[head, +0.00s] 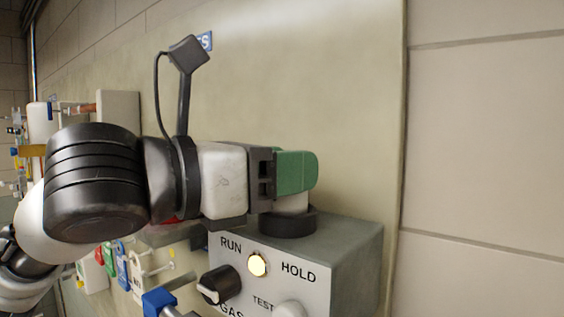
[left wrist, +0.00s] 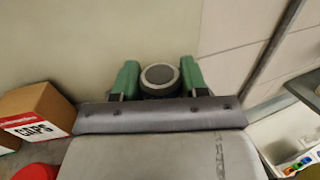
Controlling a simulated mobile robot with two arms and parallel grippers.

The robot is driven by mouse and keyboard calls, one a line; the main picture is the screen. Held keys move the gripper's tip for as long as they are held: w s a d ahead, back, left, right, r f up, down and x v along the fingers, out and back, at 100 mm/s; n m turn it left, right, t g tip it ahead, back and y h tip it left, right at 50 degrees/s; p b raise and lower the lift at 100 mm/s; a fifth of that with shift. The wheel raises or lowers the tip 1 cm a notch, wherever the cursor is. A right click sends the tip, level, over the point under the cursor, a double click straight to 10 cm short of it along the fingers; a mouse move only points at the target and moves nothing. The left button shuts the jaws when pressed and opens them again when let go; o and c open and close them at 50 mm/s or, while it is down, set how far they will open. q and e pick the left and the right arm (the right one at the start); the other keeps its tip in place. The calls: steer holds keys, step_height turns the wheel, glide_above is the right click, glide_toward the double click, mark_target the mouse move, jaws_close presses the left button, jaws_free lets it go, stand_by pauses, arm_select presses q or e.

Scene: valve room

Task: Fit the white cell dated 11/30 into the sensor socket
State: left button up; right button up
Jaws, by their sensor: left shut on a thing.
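My left gripper (head: 295,172) reaches in from the left with its green fingers shut on a white cell (head: 291,203). The cell is upright, its lower end at the black round socket (head: 288,223) on top of the grey box (head: 355,250). I cannot tell whether the cell is inside the ring or just above it. My right gripper is not in view.
The box front has a lit lamp (head: 257,265), a black knob (head: 219,285) and a white round part (head: 290,309), with RUN, HOLD and TEST lettering. Tags and fittings (head: 122,268) hang on the left. A CAPS carton (left wrist: 36,116) shows in the wrist view. The wall at right is bare.

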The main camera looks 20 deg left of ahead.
arm_select(q)
steer(key=o, duration=1)
steer(key=shift+s+a, duration=0.15)
steer(key=b+v, duration=0.4)
steer(key=v, duration=0.6)
steer(key=shift+s, duration=0.15)
